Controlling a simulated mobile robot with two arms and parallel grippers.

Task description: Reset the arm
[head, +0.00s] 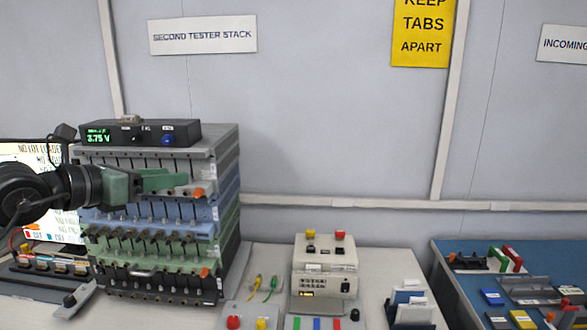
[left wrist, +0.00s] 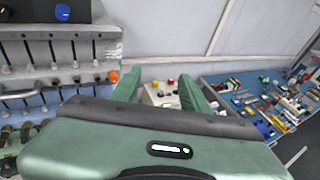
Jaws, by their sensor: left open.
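My left arm comes in from the left in the head view, and its green gripper (head: 168,180) is level in front of the upper part of the tester stack (head: 228,165). In the left wrist view the two green fingers of the gripper (left wrist: 160,90) stand apart with nothing between them. The gripper is open and empty. Whether it touches the stack cannot be told. My right gripper is in neither view.
A black meter (head: 140,133) reading 3.75 V sits on the stack. A screen (head: 35,160) is partly behind my arm. A cream box (head: 325,265) with buttons stands on the white bench. A blue table (head: 450,282) with several small parts is at the right.

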